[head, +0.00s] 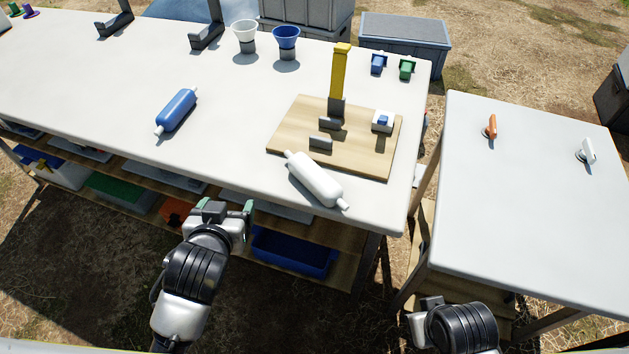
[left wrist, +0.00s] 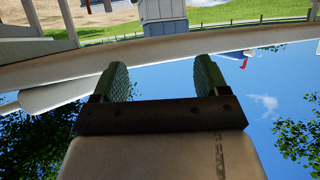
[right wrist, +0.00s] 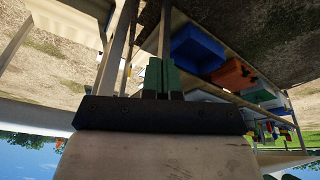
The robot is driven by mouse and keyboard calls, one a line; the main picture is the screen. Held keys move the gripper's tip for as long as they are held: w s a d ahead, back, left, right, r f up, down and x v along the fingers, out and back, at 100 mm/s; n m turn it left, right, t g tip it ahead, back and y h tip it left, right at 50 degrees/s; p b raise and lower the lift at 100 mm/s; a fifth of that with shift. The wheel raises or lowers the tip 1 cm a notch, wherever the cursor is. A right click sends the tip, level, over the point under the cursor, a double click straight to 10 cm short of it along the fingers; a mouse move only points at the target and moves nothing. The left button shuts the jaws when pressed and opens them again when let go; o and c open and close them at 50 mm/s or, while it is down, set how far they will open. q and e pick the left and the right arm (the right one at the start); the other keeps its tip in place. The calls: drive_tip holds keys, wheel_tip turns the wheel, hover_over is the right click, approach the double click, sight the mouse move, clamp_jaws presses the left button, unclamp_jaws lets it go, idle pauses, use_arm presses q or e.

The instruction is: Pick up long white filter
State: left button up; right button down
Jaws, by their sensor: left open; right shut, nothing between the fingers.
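The long white filter (head: 314,179), a white cylinder with narrow ends, lies on the long table near its front edge, slanting down to the right. It overlaps the front left edge of a wooden board in the head view. A white rounded shape at the left of the left wrist view (left wrist: 58,93) appears to be this filter. My left gripper (head: 228,209) is open and empty, in front of the table edge and left of the filter, apart from it. My right gripper (head: 428,305) is low by the side table; its fingers are shut and empty in the right wrist view (right wrist: 162,76).
A blue filter (head: 176,111) lies left on the long table (head: 110,75). The wooden board (head: 362,158) carries a yellow upright post (head: 340,75) and a small white-blue part (head: 382,121). Shelves with bins sit below. The side table (head: 540,210) holds orange and white handled parts.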

use_arm(q)
drive_tip(key=w+d+r+m+t+h, duration=0.2)
drive_tip(key=d+r+t+h, duration=0.15)
drive_tip(key=r, duration=0.25)
drive_tip(key=w+d+r+m+t+h, duration=0.2)
drive_tip(key=d+r+h, duration=0.15)
drive_tip(key=r, duration=0.25)
drive_tip(key=w+d+r+m+t+h, duration=0.1)
drive_tip(key=w+d+r+t+h, duration=0.1)
drive_tip(key=w+d+r+t, duration=0.3)
drive_tip(key=s+d+r+m+g+h, duration=0.3)
drive_tip(key=s+d+m+g+h, duration=0.3)
drive_tip(key=m+g, duration=0.65)
drive_tip(key=s+d+r+m+g+h, duration=0.35)
drive_tip(key=d+m+g+h, duration=0.25)
drive_tip(key=d+m+g, duration=0.5)
drive_tip(key=n+y, duration=0.1)
drive_tip(key=y, duration=2)
hover_over(308, 165)
wheel_tip(308, 165, down, 14)
drive_tip(key=shift+w+f+b, duration=0.1)
drive_tip(key=shift+b, duration=0.2)
wheel_tip(308, 165, down, 4)
drive_tip(key=shift+f, duration=0.4)
use_arm(e)
wheel_tip(308, 165, down, 16)
drive_tip(key=shift+a+g, duration=0.15)
drive_tip(key=shift+g, duration=0.25)
